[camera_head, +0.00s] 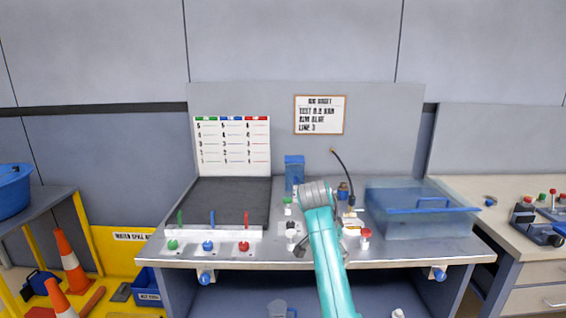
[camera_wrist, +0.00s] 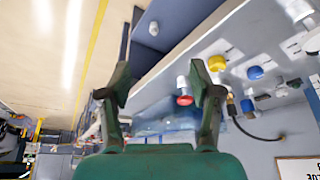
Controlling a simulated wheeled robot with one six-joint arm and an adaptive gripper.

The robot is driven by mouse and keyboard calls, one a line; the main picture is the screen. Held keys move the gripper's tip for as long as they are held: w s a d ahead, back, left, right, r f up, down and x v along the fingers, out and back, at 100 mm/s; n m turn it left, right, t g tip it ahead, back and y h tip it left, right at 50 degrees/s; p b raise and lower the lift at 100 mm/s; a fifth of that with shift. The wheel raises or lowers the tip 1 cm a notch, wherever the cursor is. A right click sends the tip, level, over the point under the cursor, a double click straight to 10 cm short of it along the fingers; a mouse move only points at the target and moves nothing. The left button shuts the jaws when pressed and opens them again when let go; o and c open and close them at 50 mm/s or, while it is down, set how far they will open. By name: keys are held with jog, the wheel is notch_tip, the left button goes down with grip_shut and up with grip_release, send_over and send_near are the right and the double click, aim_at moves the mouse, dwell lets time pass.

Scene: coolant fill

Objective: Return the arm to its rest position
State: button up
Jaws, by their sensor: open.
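My arm (camera_head: 325,250), teal with a grey joint at its top, reaches up over the front middle of the metal bench (camera_head: 405,252) in the head view. My gripper (camera_wrist: 160,84) shows in the wrist view with its two dark green fingers spread well apart. Nothing is held between them. A red-topped white knob (camera_wrist: 184,92) appears behind the gap, near the right finger; I cannot tell how far away it is. In the head view the arm hides part of the bench, and the gripper is hard to make out.
A clear blue-tinted tank (camera_head: 420,222) stands at the bench's right. A black panel (camera_head: 228,203) with coloured levers is at left, with green, blue and red buttons before it. A blue container (camera_head: 294,172) and a thin black hose (camera_head: 346,172) stand behind the arm.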

jog(key=s+d+f+n+t, duration=0.15)
jog(key=s+f, duration=0.25)
jog(key=f, duration=0.8)
jog(key=s+d+f+n+t, duration=0.15)
jog(key=s+f, duration=0.25)
jog(key=f, duration=0.7)
jog(key=s+f+n+t+y, duration=0.1)
jog(key=s+f+n, duration=0.1)
jog(key=s+f, duration=0.6)
jog(key=s+f+n+t+y, duration=0.15)
jog(key=s+f, duration=0.25)
jog(key=s, duration=0.8)
jog(key=s+r+n+t+y, duration=0.1)
jog(key=s+r+n+t, duration=0.15)
jog(key=s, duration=0.85)
jog(key=s+r+n+t, duration=0.1)
jog(key=s+r, duration=0.2)
jog(key=s, duration=0.8)
jog(key=s+d+r+n+t, duration=0.1)
jog(key=s+r+t, duration=0.2)
jog(key=s+r, duration=1.1)
notch_tip(320, 180, up, 3)
jog(key=shift+r, duration=0.2)
